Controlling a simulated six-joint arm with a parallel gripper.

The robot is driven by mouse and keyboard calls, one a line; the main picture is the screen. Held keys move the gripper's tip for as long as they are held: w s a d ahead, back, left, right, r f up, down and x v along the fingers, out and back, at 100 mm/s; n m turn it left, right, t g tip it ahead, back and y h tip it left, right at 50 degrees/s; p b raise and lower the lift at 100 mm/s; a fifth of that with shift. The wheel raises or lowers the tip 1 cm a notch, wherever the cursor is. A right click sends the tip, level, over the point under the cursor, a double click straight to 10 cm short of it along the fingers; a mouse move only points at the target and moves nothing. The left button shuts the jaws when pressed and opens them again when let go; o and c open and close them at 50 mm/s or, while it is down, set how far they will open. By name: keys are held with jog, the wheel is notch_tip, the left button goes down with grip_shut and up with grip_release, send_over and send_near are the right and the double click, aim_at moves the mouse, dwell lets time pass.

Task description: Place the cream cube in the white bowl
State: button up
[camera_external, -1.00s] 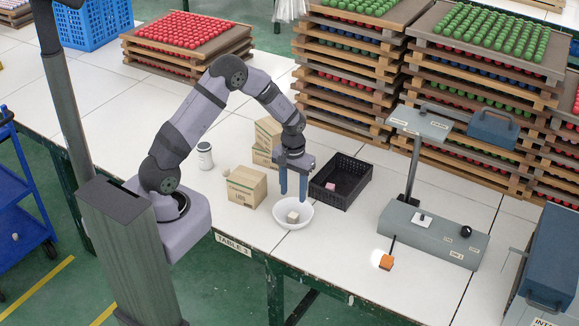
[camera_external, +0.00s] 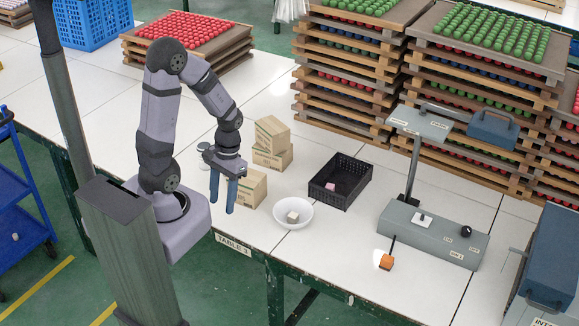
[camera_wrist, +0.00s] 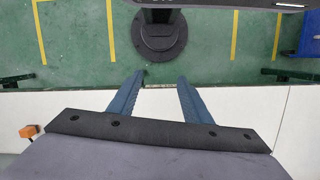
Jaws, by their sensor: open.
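The cream cube (camera_external: 293,217) rests inside the white bowl (camera_external: 306,224) near the table's front edge. My gripper (camera_external: 222,208) is open and empty, to the left of the bowl and clear of it, in front of the cardboard boxes. In the wrist view my blue fingers (camera_wrist: 160,82) are apart with nothing between them. The bowl and cube do not show in the wrist view.
A black crate (camera_external: 353,198) with a pink cube (camera_external: 330,187) stands right of the bowl. Cardboard boxes (camera_external: 271,158) stand behind it. A grey device (camera_external: 425,240) and an orange block (camera_external: 387,263) are to the right. White table surface lies free between them.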

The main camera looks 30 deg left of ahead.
jog(key=w+a+r+n+t, duration=0.1)
jog(key=w+a+r+t, duration=0.1)
jog(key=w+a+r, duration=0.1)
jog(key=shift+w+r+n+t, duration=0.2)
jog(key=shift+r+n+t, duration=0.15)
jog(key=shift+r, duration=0.5)
dwell(0.8)
